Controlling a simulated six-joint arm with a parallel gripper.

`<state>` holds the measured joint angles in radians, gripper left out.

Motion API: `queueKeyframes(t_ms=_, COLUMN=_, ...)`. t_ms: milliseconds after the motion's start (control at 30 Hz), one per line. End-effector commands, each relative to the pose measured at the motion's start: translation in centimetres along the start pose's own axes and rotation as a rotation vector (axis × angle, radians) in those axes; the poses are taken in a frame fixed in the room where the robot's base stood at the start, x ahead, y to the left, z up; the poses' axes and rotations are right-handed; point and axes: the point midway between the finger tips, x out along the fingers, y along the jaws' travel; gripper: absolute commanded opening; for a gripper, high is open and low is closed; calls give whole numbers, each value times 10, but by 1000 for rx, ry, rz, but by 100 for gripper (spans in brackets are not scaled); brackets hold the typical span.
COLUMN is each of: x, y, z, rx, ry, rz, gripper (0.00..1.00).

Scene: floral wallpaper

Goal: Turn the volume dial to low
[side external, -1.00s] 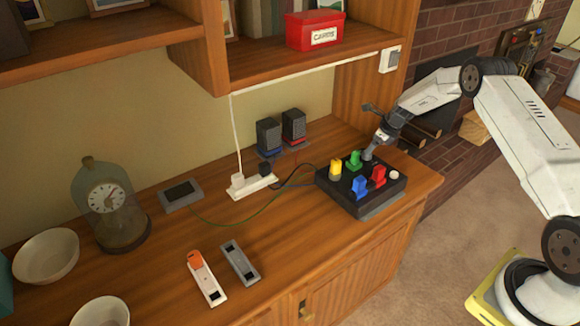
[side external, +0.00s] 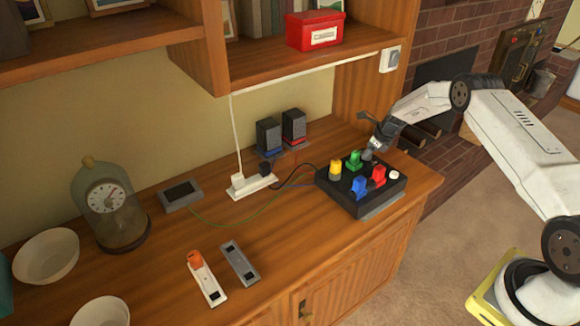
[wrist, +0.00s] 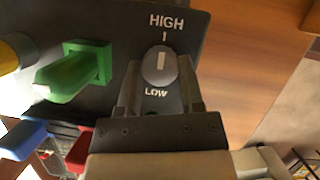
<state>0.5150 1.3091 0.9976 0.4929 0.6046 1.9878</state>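The volume dial (wrist: 160,65) is a round grey knob with a pale line on its face, on a black control box (side external: 345,193). The word HIGH is printed above it and LOW below it in the wrist view. The line runs roughly along the HIGH–LOW direction; I cannot tell for certain which end is the pointer. My gripper (wrist: 160,85) has one finger on each side of the dial. The fingers lie close to the knob; whether they touch it is unclear. In the side view my gripper (side external: 373,150) is at the back right of the box.
A power strip (side external: 250,186) and speakers (side external: 269,137) stand to the left. Cables cross the desk.

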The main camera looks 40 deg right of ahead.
Motion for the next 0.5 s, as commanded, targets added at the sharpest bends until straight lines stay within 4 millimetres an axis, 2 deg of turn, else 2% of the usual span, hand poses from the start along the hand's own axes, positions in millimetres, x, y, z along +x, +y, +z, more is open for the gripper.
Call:
queueKeyframes(t_ms=33, x=0, y=0, z=0, rx=0, ry=0, rz=1, gripper=14)
queueKeyframes(t_ms=67, x=0, y=0, z=0, rx=0, ry=0, rz=1, gripper=4)
queueKeyframes(t_ms=100, x=0, y=0, z=0, rx=0, ry=0, rz=1, gripper=0)
queueKeyframes(t_ms=500, x=0, y=0, z=0, rx=-47, ry=1, rz=20, gripper=0)
